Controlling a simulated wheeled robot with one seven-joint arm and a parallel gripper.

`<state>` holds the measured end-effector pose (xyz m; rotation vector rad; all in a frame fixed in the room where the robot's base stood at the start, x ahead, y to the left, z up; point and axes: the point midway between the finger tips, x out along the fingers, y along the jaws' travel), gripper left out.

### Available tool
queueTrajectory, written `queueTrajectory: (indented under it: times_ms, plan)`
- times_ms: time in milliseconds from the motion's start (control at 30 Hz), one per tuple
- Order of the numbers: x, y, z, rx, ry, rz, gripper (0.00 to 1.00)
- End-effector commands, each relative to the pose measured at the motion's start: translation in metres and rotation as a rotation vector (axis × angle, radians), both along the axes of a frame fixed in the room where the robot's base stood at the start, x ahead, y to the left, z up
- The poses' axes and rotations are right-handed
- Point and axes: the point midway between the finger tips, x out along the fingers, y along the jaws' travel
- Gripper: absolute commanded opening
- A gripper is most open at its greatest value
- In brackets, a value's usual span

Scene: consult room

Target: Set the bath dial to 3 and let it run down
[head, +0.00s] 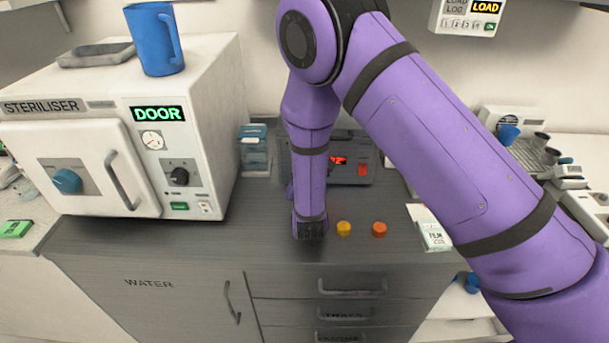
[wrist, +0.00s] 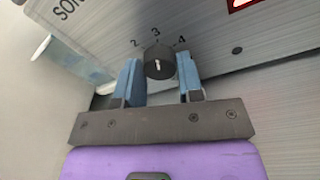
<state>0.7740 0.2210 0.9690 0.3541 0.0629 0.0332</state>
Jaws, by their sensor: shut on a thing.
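The bath dial (wrist: 159,61) is a dark round knob with a short white mark, on the grey metal front of the bath. The figures 2, 3 and 4 show around its top. The mark lies roughly towards the 3, but I cannot tell its exact setting. My gripper (wrist: 160,68) has its blue fingers on either side of the dial and is shut on it. In the head view the bath (head: 349,173) stands behind my arm, with a red lit display (head: 338,160) partly covered. The dial and my fingertips are hidden there.
A steriliser (head: 85,140) stands left, with a blue jug (head: 155,40) on top. A blue box (head: 254,150) is beside the bath. A yellow cap (head: 343,228) and an orange cap (head: 379,229) lie near the counter's front edge. A film box (head: 433,235) lies at right.

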Motion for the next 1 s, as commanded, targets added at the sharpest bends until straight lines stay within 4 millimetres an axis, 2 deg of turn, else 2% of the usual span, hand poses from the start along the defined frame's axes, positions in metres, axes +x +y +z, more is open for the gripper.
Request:
queueTrajectory:
  times_ms: [167,200,300,667,767,1000]
  plan:
    - [-0.001,0.0,-0.002,-0.002,0.006,0.001,0.11]
    - [-0.001,0.0,-0.002,-0.003,0.006,0.001,0.39]
    - [-0.001,0.0,-0.002,-0.002,0.005,0.001,0.6]
    - [-0.006,0.0,-0.001,-0.002,0.003,0.001,0.6]
    - [-0.017,0.0,0.0,-0.002,0.002,0.002,0.6]
    - [-0.061,-0.002,0.003,-0.003,0.004,0.003,0.6]
